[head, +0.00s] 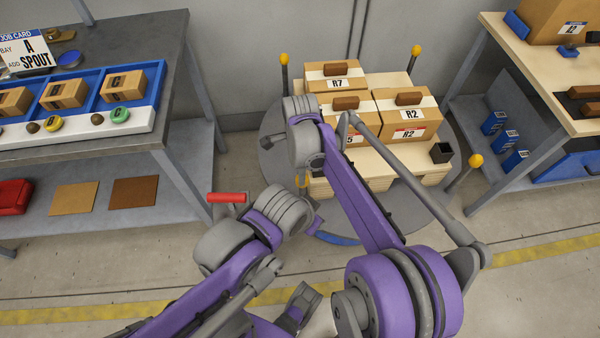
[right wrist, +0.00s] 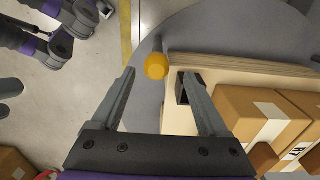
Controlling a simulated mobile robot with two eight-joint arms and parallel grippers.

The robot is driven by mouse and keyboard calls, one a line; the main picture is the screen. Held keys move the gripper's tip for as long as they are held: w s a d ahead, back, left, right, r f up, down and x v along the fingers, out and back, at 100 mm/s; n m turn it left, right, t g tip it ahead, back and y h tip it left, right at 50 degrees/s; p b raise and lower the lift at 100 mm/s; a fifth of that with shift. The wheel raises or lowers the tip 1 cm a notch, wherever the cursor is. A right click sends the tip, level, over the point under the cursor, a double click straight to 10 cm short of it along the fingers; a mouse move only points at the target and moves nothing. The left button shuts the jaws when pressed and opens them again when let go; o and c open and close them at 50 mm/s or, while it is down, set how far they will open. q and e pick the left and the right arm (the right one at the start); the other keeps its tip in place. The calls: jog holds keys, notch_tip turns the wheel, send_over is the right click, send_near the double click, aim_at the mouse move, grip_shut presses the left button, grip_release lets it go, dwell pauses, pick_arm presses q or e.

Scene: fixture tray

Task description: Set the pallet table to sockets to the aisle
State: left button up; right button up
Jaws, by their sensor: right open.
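The pallet table is a round grey disc (head: 270,150) on the floor, with a light wooden pallet (head: 385,177) on it. The pallet carries several cardboard boxes, including R7 (head: 333,84) and R2 (head: 408,112). A red handle (head: 227,197) shows at the disc's left. In the right wrist view my right gripper (right wrist: 160,77) is open and empty, with a yellow post knob (right wrist: 157,66) between its fingers and a black socket (right wrist: 183,92) by its right finger. My left gripper is hidden.
Yellow-topped posts, one at the right (head: 477,160), stand around the pallet. A workbench (head: 150,50) with a blue tray stands left, and a wooden-topped table (head: 520,60) stands right. A yellow floor line (head: 540,252) crosses the front. My arms cover the disc's near left.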

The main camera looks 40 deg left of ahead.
notch_tip(320, 180, up, 6)
jog(key=shift+f, duration=0.15)
dwell(0.5)
jog(key=w+d+r+n+t+p, duration=0.1)
jog(key=d+r, duration=0.2)
jog(key=d, duration=0.5)
jog(key=w+d+r+n+y+p, duration=0.1)
jog(key=w+d+r+p, duration=0.15)
jog(key=d, duration=0.55)
jog(key=w+d+r+n+t+p, duration=0.1)
jog(key=d+r, duration=0.3)
jog(key=d, duration=0.5)
jog(key=s+d+n+t+p, duration=0.1)
jog(key=s+d+n, duration=0.1)
jog(key=s+d, duration=0.2)
jog(key=s+d+n+t+p, duration=0.1)
jog(key=s+d, duration=0.4)
jog(key=d, duration=0.6)
jog(key=s+d+n+t+h+p, duration=0.1)
jog(key=s+d, duration=0.3)
jog(key=d, duration=0.4)
jog(key=shift+s+n+p, duration=0.35)
jog(key=shift+n+p, duration=0.35)
jog(key=shift+n, duration=0.2)
